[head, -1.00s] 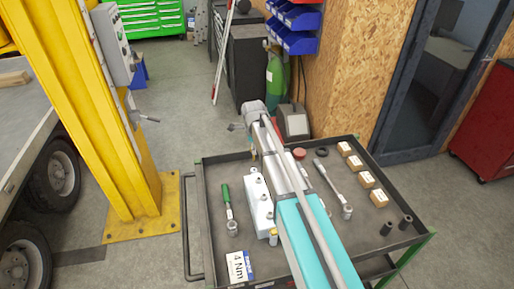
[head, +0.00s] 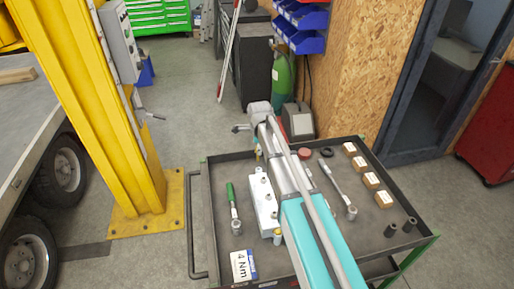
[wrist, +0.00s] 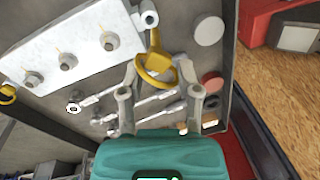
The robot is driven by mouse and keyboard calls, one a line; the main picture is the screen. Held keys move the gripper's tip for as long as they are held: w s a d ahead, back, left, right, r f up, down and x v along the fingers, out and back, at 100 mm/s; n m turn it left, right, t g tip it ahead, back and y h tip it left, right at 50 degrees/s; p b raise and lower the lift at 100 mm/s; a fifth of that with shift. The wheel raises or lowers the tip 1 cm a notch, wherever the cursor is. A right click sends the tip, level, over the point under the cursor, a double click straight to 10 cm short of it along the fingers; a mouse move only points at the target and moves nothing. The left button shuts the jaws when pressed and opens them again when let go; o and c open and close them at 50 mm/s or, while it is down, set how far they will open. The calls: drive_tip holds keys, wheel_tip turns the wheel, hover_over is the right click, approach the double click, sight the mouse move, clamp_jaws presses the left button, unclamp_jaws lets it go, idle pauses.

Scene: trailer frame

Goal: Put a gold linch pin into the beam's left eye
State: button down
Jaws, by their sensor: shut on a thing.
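A gold linch pin (wrist: 155,66) with a ring shows in the wrist view between the fingertips of my gripper (wrist: 157,72), which is shut on it. The white beam (wrist: 85,50) lies at the upper left of that view, with several upright studs along it; the pin is just right of its right-hand end and appears apart from it. Another gold pin (wrist: 7,94) shows at the beam's left end. In the head view the beam (head: 264,202) lies on the cart left of my arm. My fingers are mostly hidden there. I cannot tell which stud carries the left eye.
The black cart tray (head: 222,180) has raised rims. A yellow post (head: 115,120) stands at left.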

sight(260, 171)
drive_tip(key=shift+f, duration=0.1)
drive_tip(key=shift+f+b, duration=2)
drive_tip(key=shift+b, duration=0.1)
drive_tip(key=shift+s+d, duration=0.2)
drive_tip(key=shift+f+b, duration=2.8)
drive_tip(key=shift+c, duration=1.4)
unclamp_jaws()
drive_tip(key=shift+o, duration=0.2)
drive_tip(key=shift+w+r, duration=0.1)
